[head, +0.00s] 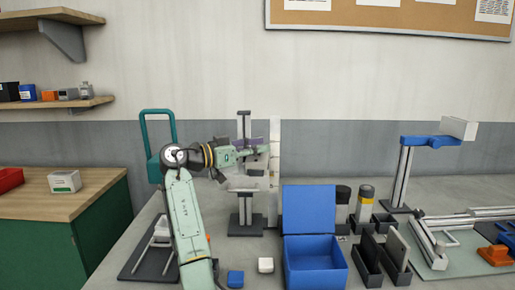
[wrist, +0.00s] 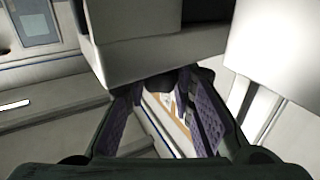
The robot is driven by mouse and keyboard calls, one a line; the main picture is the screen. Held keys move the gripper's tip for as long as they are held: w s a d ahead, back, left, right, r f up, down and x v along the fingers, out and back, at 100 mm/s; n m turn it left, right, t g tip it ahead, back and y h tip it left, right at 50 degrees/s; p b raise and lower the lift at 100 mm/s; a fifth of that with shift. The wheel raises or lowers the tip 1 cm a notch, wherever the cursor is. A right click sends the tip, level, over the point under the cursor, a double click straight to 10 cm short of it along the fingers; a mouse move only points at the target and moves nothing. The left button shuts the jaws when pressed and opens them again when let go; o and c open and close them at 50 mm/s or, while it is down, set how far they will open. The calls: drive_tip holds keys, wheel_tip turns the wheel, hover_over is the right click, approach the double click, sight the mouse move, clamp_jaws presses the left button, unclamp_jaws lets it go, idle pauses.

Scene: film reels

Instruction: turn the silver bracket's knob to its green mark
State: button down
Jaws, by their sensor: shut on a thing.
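The silver bracket (head: 245,183) is on an upright post with a dark base, in the middle of the head view. My gripper (head: 262,148) reaches it from the left at the upper part of the post. In the wrist view the two purple-padded fingers (wrist: 170,95) close around a small dark part, which looks like the knob (wrist: 182,76), under a pale grey block. The knob is mostly hidden by the fingers and block, and in the head view I cannot make it out. No green mark shows in either view.
A tall white panel (head: 275,175) stands just right of the post. An open blue box (head: 315,262), dark holders (head: 368,262) and a blue-topped rail stand (head: 403,165) are to the right. A teal frame (head: 145,130) stands behind my arm. Small blue and white blocks lie in front.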

drive_tip(key=c, duration=1.3)
unclamp_jaws()
drive_tip(key=shift+c, duration=0.2)
drive_tip(key=v, duration=1.2)
drive_tip(key=shift+f, duration=0.1)
